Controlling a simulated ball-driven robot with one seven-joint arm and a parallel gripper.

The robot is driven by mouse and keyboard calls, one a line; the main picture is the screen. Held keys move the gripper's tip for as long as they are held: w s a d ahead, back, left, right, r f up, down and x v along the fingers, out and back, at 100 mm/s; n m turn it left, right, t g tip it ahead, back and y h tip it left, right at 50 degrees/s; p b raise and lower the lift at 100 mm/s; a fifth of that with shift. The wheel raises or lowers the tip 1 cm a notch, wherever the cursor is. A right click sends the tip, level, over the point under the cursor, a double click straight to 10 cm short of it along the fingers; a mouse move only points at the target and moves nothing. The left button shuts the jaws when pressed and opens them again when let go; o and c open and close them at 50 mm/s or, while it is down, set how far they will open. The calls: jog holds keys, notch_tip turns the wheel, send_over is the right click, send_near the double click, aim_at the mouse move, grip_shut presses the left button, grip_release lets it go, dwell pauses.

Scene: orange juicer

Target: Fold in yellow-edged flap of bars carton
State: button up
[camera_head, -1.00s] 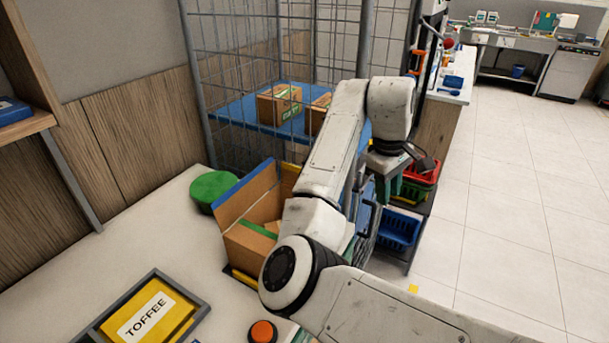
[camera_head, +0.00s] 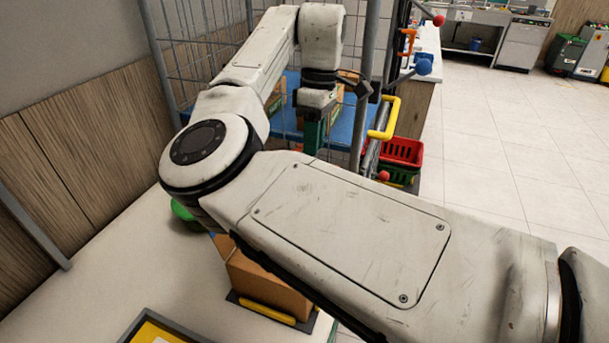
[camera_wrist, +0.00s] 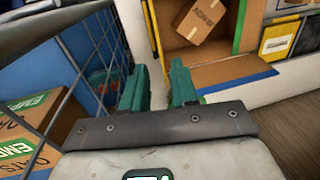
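The open brown carton (camera_head: 262,285) stands on the pale counter in the head view, mostly hidden behind my arm. The wrist view looks into it: a small brown box (camera_wrist: 201,20) lies inside. A yellow-edged flap (camera_wrist: 154,28) shows narrowly on the carton's left there, a blue-edged flap (camera_wrist: 232,73) is folded out towards me, and a green edge shows on the right. My gripper (camera_wrist: 158,73) has two green fingers apart with nothing visible between them. It appears short of the carton, apart from the yellow edge. In the head view its fingers (camera_head: 313,135) point down beyond the carton.
A wire cage (camera_wrist: 98,45) with a blue shelf and labelled boxes (camera_wrist: 28,135) is close on my gripper's left. A yellow handle (camera_head: 384,118) and red basket (camera_head: 402,153) are right of the gripper in the head view. Open floor (camera_head: 490,150) lies further right.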

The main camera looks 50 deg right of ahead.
jog(key=f, duration=0.3)
jog(key=a+f, duration=0.1)
jog(key=f, duration=0.5)
jog(key=shift+s+a+f, duration=0.2)
jog(key=shift+s+a, duration=0.05)
jog(key=shift+a, duration=0.05)
jog(key=shift+c, duration=0.3)
grip_shut()
